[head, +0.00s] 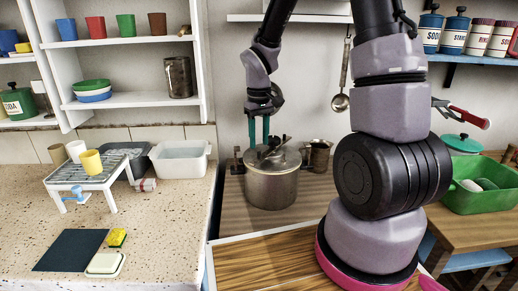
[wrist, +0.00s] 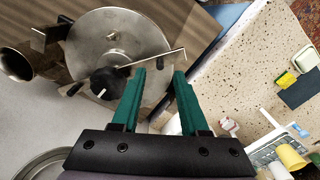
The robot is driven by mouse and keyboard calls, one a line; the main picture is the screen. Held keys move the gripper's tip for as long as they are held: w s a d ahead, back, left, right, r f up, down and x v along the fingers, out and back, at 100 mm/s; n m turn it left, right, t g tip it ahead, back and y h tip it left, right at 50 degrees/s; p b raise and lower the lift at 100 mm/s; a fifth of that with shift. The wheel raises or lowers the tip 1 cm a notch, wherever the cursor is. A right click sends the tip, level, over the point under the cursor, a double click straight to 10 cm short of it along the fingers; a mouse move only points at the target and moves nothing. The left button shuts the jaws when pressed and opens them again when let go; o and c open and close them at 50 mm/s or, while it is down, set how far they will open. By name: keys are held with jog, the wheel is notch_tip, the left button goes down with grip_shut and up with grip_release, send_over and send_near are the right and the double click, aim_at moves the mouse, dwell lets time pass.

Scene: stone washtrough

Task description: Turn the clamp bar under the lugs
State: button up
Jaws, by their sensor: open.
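A steel pot (head: 271,188) with a round metal lid stands on the wooden counter in the head view. In the wrist view the lid (wrist: 140,38) carries a black knob (wrist: 104,83). A thin pale bar (wrist: 155,59), apparently the clamp bar, runs from near the knob to the right, its bent end past the lid's rim. A dark lug-like bracket (wrist: 50,34) shows at the lid's left edge; other lugs are unclear. My gripper (wrist: 160,74) has its green fingers apart, with nothing held, pointing at the bar's outer part. In the head view my gripper (head: 259,144) is above the lid.
A metal jug (head: 317,154) stands close at the pot's right. The speckled worktop (head: 165,240) at left holds a white rack (head: 88,172), a white basin (head: 180,160) and a dark mat (head: 70,250). A ladle (head: 341,102) hangs behind. A green tub (head: 478,200) is at right.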

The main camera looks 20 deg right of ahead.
jog(key=shift+f, duration=1.75)
grip_shut()
